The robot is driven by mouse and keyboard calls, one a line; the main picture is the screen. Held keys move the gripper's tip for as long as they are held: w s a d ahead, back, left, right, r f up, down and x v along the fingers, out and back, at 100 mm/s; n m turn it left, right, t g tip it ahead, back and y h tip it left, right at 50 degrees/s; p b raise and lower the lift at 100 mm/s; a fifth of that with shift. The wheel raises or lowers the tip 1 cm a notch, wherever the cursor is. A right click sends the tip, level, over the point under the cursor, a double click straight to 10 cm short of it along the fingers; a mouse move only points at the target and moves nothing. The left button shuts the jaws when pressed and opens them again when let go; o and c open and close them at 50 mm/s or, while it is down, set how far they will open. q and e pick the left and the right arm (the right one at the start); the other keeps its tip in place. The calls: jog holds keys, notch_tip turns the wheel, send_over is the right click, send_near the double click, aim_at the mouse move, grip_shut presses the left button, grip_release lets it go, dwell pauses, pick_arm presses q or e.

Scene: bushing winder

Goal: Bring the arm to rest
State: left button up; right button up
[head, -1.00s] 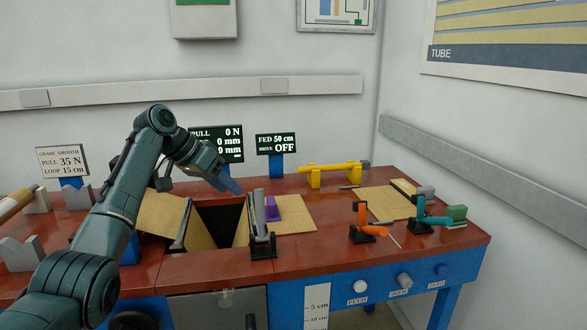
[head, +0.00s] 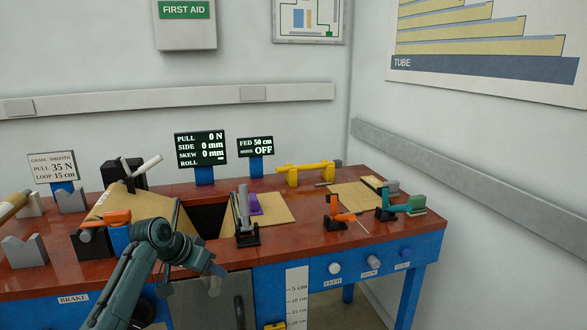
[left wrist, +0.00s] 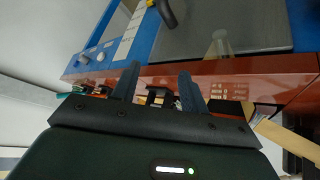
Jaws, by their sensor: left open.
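My left arm (head: 150,262) comes in from the bottom left of the head view and is bent at the front of the bench. Its gripper (head: 216,282) hangs in front of the bench's front edge, over the grey front panel, with no object seen in it. In the left wrist view the two dark fingers (left wrist: 158,86) are spread apart with nothing between them. Behind them are the red bench edge and the blue front. My right gripper is in neither view.
The red bench (head: 310,245) holds a dark opening (head: 208,218), a black stand with an upright lever (head: 243,212), an orange-handled clamp (head: 338,212) and a teal-handled clamp (head: 392,207). Display screens (head: 200,149) stand at the back. Free floor shows right of the bench.

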pick_arm(q)
jog(key=s+d+f+n+t+y+p, duration=0.1)
jog(key=s+d+f+t+p, duration=0.15)
jog(key=s+f, duration=1.35)
jog(key=s+d+r+t, duration=0.1)
jog(key=s, duration=0.9)
jog(key=s+d+r+n+t+p, duration=0.1)
jog(key=s+d, duration=0.1)
jog(key=s, duration=0.8)
jog(key=shift+r, duration=0.15)
jog(key=shift+d, duration=0.1)
